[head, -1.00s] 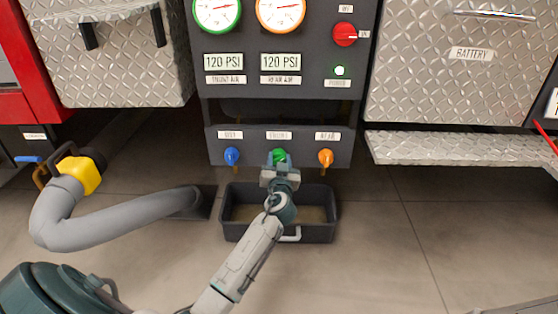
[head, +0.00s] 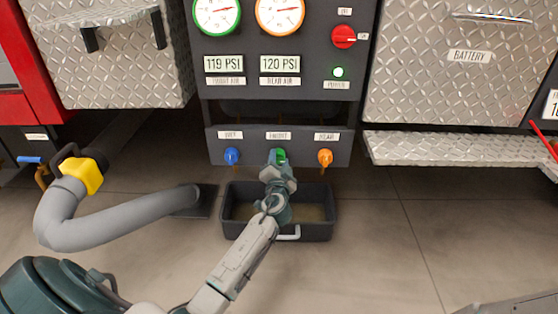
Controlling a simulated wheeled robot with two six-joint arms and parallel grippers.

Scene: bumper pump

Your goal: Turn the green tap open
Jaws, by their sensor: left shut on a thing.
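The green tap (head: 281,154) is the middle one of three taps on the dark lower panel, under a small white label. My left gripper (head: 278,158) reaches up to it from below and is shut on it. The fingers and wrist hide most of the tap, so its exact angle is hard to tell. The gripper looks rolled to one side. The front air display (head: 223,64) above reads 119 PSI. My right gripper is not in view.
A blue tap (head: 231,155) is left of the green one and an orange tap (head: 325,157) right of it. A dark drain tray (head: 230,228) lies on the floor below. A grey hose (head: 120,221) with a yellow fitting (head: 83,175) lies at left.

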